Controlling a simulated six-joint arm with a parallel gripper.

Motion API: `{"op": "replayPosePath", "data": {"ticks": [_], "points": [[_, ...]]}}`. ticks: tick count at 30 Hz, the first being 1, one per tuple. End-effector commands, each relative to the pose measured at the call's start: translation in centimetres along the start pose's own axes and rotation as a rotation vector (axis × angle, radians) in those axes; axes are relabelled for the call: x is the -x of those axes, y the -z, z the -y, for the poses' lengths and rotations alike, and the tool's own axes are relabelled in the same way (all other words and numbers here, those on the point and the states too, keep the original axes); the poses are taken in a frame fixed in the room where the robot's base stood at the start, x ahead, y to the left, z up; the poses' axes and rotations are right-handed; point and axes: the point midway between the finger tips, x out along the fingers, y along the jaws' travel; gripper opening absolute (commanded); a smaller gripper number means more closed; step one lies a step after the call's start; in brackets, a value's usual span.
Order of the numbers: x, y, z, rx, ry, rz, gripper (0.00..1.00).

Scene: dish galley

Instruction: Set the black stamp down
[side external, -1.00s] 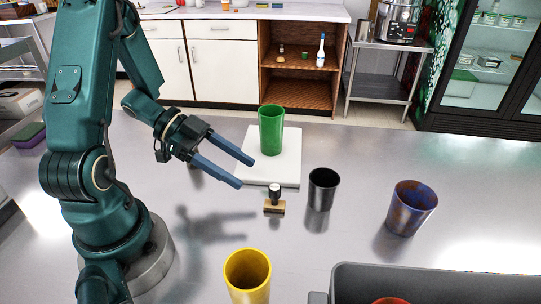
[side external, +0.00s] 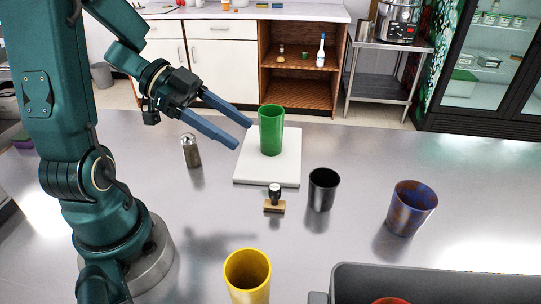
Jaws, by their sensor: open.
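The black stamp (side external: 275,191) stands upright on the steel table, with its black knob up and its tan wooden base (side external: 274,206) down. It is just in front of the white board (side external: 265,177) and left of the black cup (side external: 322,190). My gripper (side external: 244,135) is open and empty, raised above the table. Its two blue fingers point right, up and left of the stamp and near the green cup (side external: 271,130). Nothing is between the fingers, and the gripper is clear of the stamp.
The green cup stands on the white board. A metal shaker (side external: 191,151) stands below my gripper. A blue-brown cup (side external: 409,208) is at right, and a yellow cup (side external: 247,272) at front. A grey bin (side external: 440,279) with a red item inside is at front right.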

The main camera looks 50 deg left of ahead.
Motion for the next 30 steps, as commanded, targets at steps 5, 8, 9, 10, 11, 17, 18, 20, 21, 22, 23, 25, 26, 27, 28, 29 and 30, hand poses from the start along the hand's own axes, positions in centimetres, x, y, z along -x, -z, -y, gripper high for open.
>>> {"op": "replayPosePath", "data": {"ticks": [5, 8, 9, 10, 11, 17, 18, 20, 21, 22, 23, 25, 26, 27, 28, 29, 30], "points": [[1.8, 3.2, 0.0, -0.012, 0.004, 0.003, 0.65], [1.1, 3.7, 2.4, -0.030, 0.092, 0.001, 0.65], [0.9, 4.0, 3.5, -0.041, 0.133, 0.000, 0.65], [0.7, 4.2, 4.3, -0.047, 0.165, -0.002, 0.65], [0.6, 4.4, 5.0, -0.053, 0.197, -0.003, 0.65], [0.4, 6.4, 10.8, -0.078, 0.436, -0.017, 0.65], [0.4, 7.0, 12.0, -0.077, 0.491, -0.023, 0.65], [0.7, 7.9, 14.0, -0.068, 0.585, -0.032, 0.65], [0.9, 8.5, 15.3, -0.055, 0.652, -0.038, 0.65], [1.1, 9.0, 16.4, -0.042, 0.706, -0.044, 0.65], [1.4, 9.4, 17.4, -0.025, 0.760, -0.048, 0.65], [2.0, 10.3, 19.4, 0.032, 0.884, -0.058, 0.65], [2.3, 10.5, 20.1, 0.063, 0.932, -0.059, 0.65], [2.7, 10.8, 20.9, 0.108, 0.994, -0.060, 0.65], [3.0, 10.9, 21.3, 0.147, 1.037, -0.059, 0.65], [3.2, 10.9, 21.7, 0.188, 1.077, -0.056, 0.65], [3.4, 10.8, 22.0, 0.248, 1.124, -0.049, 0.65]]}}
